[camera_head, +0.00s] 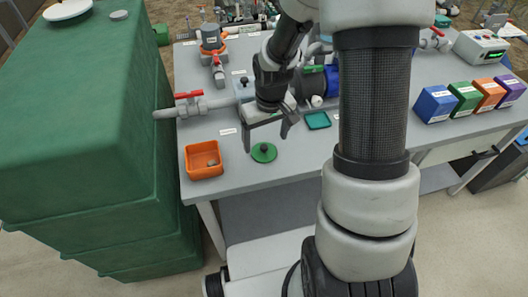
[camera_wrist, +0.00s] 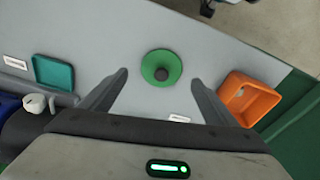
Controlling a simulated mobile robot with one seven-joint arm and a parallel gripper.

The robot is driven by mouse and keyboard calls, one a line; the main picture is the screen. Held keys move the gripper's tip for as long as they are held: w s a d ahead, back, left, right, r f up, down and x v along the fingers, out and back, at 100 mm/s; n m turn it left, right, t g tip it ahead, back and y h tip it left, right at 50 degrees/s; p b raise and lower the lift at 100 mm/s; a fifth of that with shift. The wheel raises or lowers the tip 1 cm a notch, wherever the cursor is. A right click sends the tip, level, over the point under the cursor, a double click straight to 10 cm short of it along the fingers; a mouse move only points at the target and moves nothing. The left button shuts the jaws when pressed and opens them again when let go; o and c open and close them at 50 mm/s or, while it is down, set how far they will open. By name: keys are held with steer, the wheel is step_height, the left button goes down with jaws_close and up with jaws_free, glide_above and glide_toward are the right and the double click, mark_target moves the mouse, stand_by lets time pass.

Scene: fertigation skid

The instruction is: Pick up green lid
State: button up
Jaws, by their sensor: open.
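The green lid (camera_head: 264,152) is a round green disc with a dark knob, lying flat on the grey table (camera_head: 290,170) near its front edge. It also shows in the wrist view (camera_wrist: 161,68), ahead of and roughly between my fingertips. My gripper (camera_head: 266,143) is open and empty, above the table just behind the lid in the head view. In the wrist view my gripper (camera_wrist: 160,78) has its two fingers spread wide, one on either side of the lid's line. No contact with the lid shows.
An orange bin (camera_head: 203,160) with a small item inside stands left of the lid. A teal tray (camera_head: 317,120) lies to the right. Pipes with a red-handled valve (camera_head: 189,96) and a big green tank (camera_head: 85,120) are at left. Coloured boxes (camera_head: 466,97) stand at right.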

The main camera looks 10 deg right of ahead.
mark_target(264, 147)
step_height(264, 147, down, 4)
steer(key=shift+w+a+f+b, duration=0.1)
steer(key=shift+w+a+b, duration=0.05)
steer(key=shift+b, duration=0.15)
steer(key=c, duration=1.1)
